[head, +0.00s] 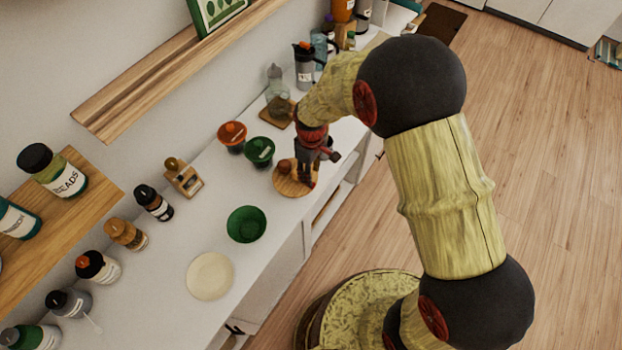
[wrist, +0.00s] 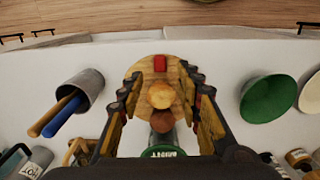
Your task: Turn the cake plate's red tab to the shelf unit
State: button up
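The cake plate (head: 291,190) is a round wooden board on the white counter, near its front edge. It also shows in the wrist view (wrist: 143,67), with its red tab (wrist: 160,63) on the side facing the counter's front edge. A yellowish round piece (wrist: 160,96) and a brown round piece (wrist: 161,122) show between my fingers; the brown one (head: 284,167) is on the plate. My gripper (head: 308,178) points down over the plate. In the wrist view its fingers (wrist: 163,82) are apart, one on each side; whether they touch anything I cannot tell.
Green bowls (head: 260,151) (head: 246,224) and an orange bowl (head: 232,134) stand close by. A grey cup with utensils (wrist: 82,90) is left of the plate in the wrist view. Wooden wall shelves (head: 165,75) hang behind; which thing is the shelf unit is unclear.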

notch_tip(320, 180, down, 6)
jog(key=shift+b, duration=0.3)
jog(key=shift+c, duration=1.2)
grip_shut()
